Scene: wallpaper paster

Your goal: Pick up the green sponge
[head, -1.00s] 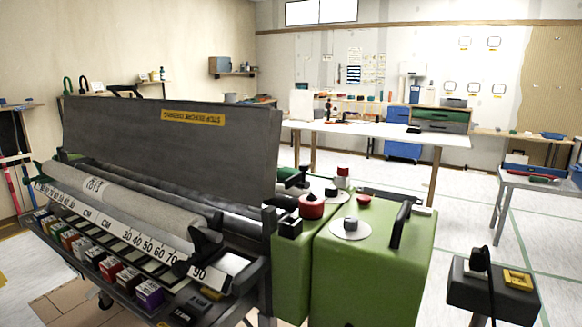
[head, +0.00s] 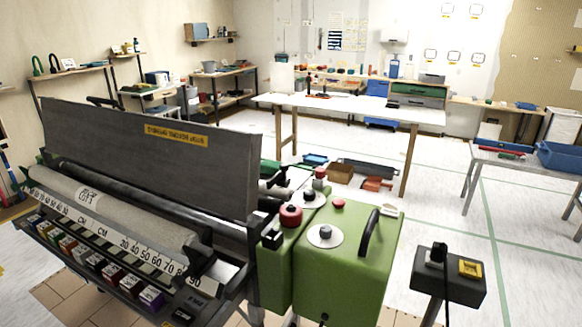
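I cannot make out a green sponge for certain in the head view. A small green item (head: 270,167) shows just behind the machine's grey panel, partly hidden, and I cannot tell what it is. Neither of my grippers is in view.
The wallpaper paster with its green housing (head: 350,268) and grey panel (head: 150,155) fills the near left. A black box on a post (head: 447,283) stands right of it. A white table (head: 350,105) stands behind, with trays on the floor below. Open floor lies at right.

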